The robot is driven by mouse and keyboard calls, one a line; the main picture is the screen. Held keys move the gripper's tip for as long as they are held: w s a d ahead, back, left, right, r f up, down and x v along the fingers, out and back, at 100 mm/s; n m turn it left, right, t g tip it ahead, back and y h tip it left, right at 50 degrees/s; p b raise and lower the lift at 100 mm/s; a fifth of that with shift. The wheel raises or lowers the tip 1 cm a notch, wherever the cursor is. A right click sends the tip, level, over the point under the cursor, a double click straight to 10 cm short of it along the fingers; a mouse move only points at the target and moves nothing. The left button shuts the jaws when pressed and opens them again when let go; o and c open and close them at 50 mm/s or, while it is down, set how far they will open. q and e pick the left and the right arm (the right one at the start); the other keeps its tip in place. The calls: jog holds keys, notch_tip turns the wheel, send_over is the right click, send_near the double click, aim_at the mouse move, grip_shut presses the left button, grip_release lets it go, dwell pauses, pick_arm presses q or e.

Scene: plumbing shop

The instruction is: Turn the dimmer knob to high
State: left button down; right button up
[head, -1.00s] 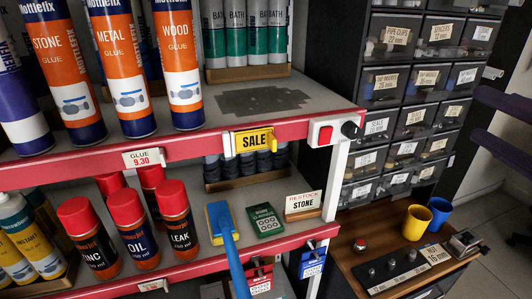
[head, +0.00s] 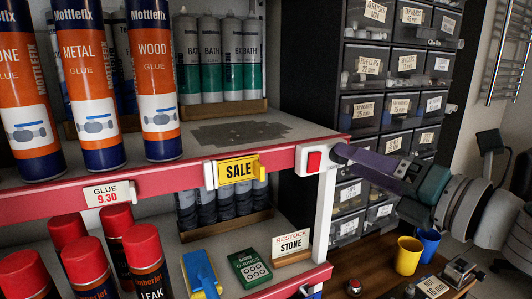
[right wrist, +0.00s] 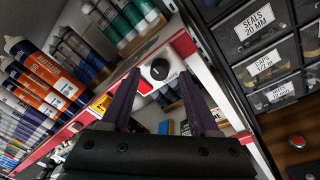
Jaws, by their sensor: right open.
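The dimmer knob (right wrist: 159,70) is black and round with a pale pointer mark, on a white plate at the shelf's front edge. In the right wrist view it lies between and just beyond my right gripper's (right wrist: 160,80) purple fingers, which are open and empty. Whether a fingertip touches it I cannot tell. In the head view my right gripper (head: 343,153) reaches in from the right and hides the knob. The red rocker (head: 314,161) beside it on the white plate shows. My left gripper is not in view.
A yellow SALE tag (head: 237,170) hangs left of the plate on the red shelf edge. Glue tubes (head: 154,80) stand on the upper shelf. Labelled drawers (head: 383,105) rise behind my gripper. Yellow (head: 408,254) and blue cups stand on the bench below.

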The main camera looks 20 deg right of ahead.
jog(key=shift+w+a, duration=0.15)
jog(key=shift+w, duration=0.45)
grip_shut()
